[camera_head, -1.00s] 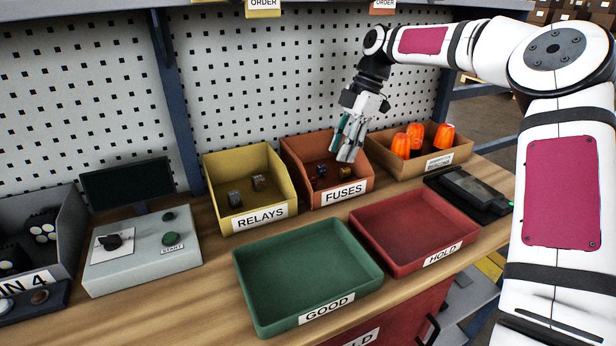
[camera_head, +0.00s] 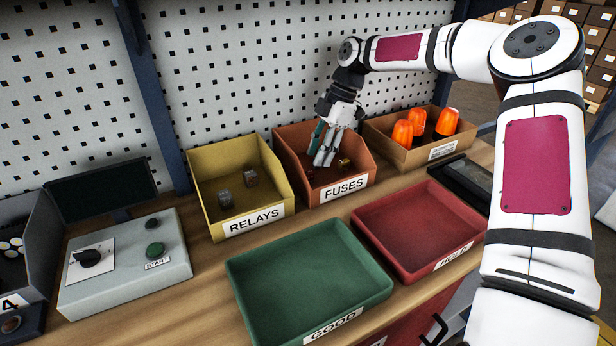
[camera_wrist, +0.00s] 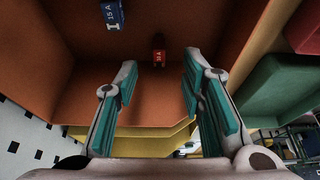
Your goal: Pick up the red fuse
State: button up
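The red fuse (camera_wrist: 159,55) is small and lies in the orange FUSES bin, seen in the wrist view between and beyond my fingertips. My gripper (camera_wrist: 157,78) is open with teal-padded fingers apart and nothing between them. In the head view my gripper (camera_head: 323,157) points down into the FUSES bin (camera_head: 300,140). A small dark red shape (camera_head: 310,175) shows beside the fingers there, partly hard to make out. A blue fuse (camera_wrist: 112,14) marked 15A lies near the top of the wrist view.
A yellowish fuse (camera_head: 345,162) lies right of my fingers. The yellow RELAYS bin (camera_head: 205,175) is on the left, the box with orange beacons (camera_head: 380,130) on the right. The green GOOD tray (camera_head: 300,275) and red HOLD tray (camera_head: 415,225) stand empty in front.

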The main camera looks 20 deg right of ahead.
aim_at(309, 172)
jog(key=shift+p+x, duration=0.3)
jog(key=shift+x, duration=2.6)
jog(key=shift+a, duration=0.1)
jog(key=shift+c, duration=0.6)
grip_shut()
